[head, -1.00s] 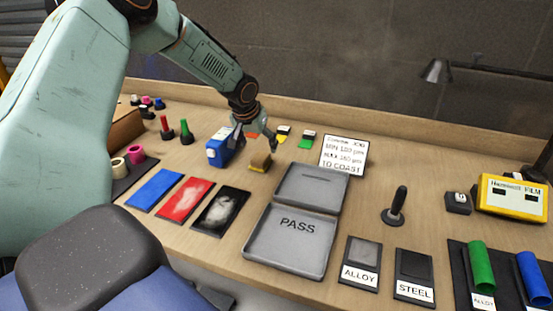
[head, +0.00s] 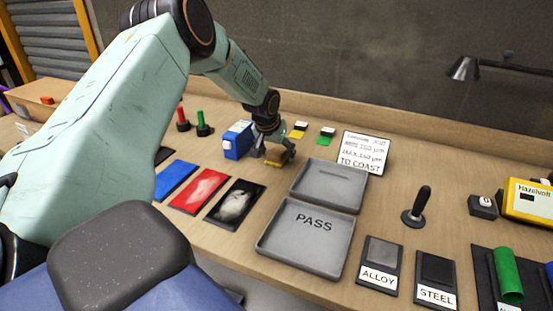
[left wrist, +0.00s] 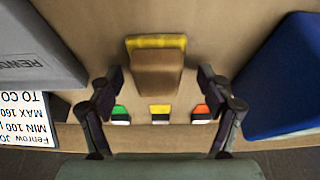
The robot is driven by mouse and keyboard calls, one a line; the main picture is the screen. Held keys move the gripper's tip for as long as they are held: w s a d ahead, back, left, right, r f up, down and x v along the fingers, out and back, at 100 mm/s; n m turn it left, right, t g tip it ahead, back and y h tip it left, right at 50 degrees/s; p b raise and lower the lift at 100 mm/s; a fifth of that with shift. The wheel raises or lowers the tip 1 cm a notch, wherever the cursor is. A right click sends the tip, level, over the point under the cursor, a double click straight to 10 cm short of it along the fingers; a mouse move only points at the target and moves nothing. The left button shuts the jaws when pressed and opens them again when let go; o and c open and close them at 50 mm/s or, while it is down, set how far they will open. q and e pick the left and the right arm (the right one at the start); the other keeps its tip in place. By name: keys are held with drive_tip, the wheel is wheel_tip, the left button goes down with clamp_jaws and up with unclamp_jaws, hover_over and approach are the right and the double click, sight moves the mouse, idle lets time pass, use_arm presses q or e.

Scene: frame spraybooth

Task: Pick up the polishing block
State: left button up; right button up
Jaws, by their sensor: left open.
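The polishing block (left wrist: 157,70), brown with a yellow edge, rests on the bench. In the head view the block (head: 280,158) is partly hidden by my left gripper (head: 270,148), which is low over it. In the left wrist view my left gripper (left wrist: 159,78) is open, with one finger to each side of the block. Gaps show between both fingers and the block. My right gripper is not in view.
A blue box (head: 237,140) stands close left of the block, and it shows in the left wrist view (left wrist: 290,80). The grey PASS tray (head: 262,245) lies to the front right. Small coloured-edged blocks (head: 298,130) sit behind. Blue, red and black pads lie in front.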

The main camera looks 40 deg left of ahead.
sight(277, 151)
use_arm(q)
drive_tip(key=shift+d+r, duration=0.1)
drive_tip(key=shift+d, duration=0.1)
drive_tip(key=shift+c, duration=0.2)
drive_tip(key=shift+a, duration=0.2)
drive_tip(key=c, duration=0.6)
drive_tip(key=shift+d, duration=0.15)
drive_tip(key=c, duration=0.6)
drive_tip(key=shift+r, duration=0.15)
wheel_tip(277, 151, up, 8)
drive_tip(key=shift+r+p, duration=0.25)
drive_tip(key=shift+p, duration=0.6)
drive_tip(key=shift+r, duration=0.6)
